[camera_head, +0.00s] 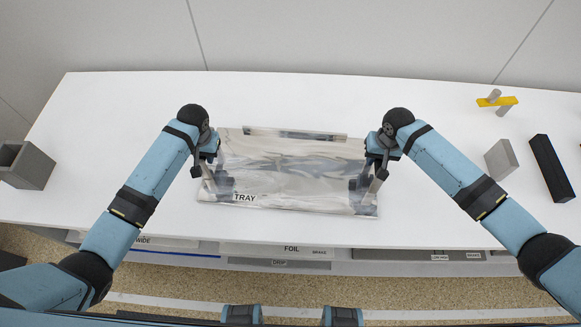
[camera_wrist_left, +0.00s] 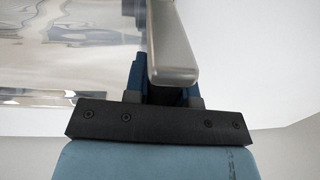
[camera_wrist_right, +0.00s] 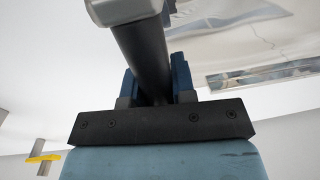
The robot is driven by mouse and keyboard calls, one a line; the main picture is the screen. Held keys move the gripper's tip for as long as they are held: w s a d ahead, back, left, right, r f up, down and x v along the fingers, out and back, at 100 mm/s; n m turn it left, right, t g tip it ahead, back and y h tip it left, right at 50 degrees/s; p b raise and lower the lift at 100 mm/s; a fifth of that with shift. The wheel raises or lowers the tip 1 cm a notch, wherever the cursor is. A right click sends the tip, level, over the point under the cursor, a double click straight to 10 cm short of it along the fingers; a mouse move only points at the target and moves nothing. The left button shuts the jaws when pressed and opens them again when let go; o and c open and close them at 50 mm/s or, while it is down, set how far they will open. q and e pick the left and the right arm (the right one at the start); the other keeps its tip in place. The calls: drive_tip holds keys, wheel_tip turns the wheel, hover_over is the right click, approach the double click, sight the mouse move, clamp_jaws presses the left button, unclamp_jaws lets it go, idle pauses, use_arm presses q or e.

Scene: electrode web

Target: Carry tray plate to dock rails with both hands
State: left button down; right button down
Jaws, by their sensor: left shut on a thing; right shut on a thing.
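The tray plate (camera_head: 290,175) is a shiny, mirror-like sheet with a TRAY label at its front left, at the middle of the white table. My left gripper (camera_head: 211,158) is shut on the handle at its left side; this grey handle (camera_wrist_left: 170,50) fills the jaws in the left wrist view. My right gripper (camera_head: 379,158) is shut on the handle at its right side; this dark handle (camera_wrist_right: 143,55) shows in the right wrist view. A reflective strip (camera_head: 295,133) lies along the plate's far edge. I cannot tell whether it is a dock rail. I cannot tell whether the plate touches the table.
A grey open box (camera_head: 27,165) stands at the left end of the white table (camera_head: 130,95). At the right are a yellow bar with a peg (camera_head: 497,101), a grey block (camera_head: 501,160) and a black block (camera_head: 551,168).

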idle(0.3)
